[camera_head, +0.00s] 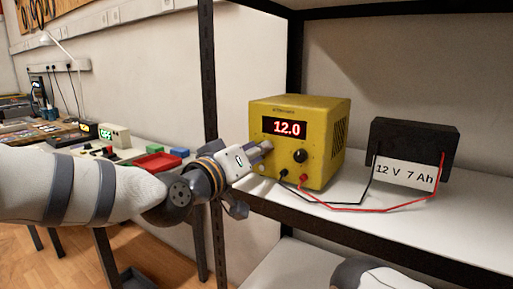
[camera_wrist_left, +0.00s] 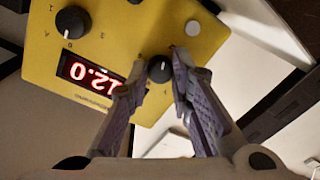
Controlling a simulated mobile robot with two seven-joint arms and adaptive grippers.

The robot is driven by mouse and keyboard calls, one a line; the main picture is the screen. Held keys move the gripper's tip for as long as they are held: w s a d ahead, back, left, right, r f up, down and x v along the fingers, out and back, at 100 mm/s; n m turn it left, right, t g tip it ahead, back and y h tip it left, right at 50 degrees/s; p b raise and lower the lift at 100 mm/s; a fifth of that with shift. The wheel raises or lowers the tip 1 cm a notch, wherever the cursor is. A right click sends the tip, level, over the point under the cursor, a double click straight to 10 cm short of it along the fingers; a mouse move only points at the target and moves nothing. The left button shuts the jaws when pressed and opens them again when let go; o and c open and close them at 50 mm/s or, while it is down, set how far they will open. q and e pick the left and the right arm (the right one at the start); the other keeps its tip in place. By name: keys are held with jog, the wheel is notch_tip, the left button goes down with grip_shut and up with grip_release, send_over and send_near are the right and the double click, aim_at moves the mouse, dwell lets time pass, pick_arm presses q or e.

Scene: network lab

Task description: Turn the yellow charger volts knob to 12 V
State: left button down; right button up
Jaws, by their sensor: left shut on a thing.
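The yellow charger (camera_head: 335,130) stands on the shelf, and its red display (camera_head: 285,128) reads 12.0. In the left wrist view the charger (camera_wrist_left: 150,35) appears upside down, with the display (camera_wrist_left: 88,74) partly behind a finger. My left gripper (camera_head: 267,147) reaches the charger's front from the left. It is shut on a small black knob with a white mark (camera_wrist_left: 160,70), one finger on each side. In the head view the gripper hides this knob. A second black knob (camera_head: 300,156) is free, to the right of the gripper. My right gripper is not in view.
A black battery (camera_head: 415,148) labelled 12 V 7 Ah stands right of the charger, joined by red and black leads (camera_head: 345,208). A dark shelf post (camera_head: 208,90) rises behind my left arm. A bench with a red tray (camera_head: 157,162) is at left.

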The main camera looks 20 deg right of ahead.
pick_arm(q)
jog(key=shift+m+p, duration=0.5)
jog(key=shift+m, duration=1.4)
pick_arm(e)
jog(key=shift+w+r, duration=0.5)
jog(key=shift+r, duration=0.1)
pick_arm(q)
jog(key=c, duration=1.4)
grip_release()
jog(key=v, duration=1.2)
jog(key=shift+f, duration=0.2)
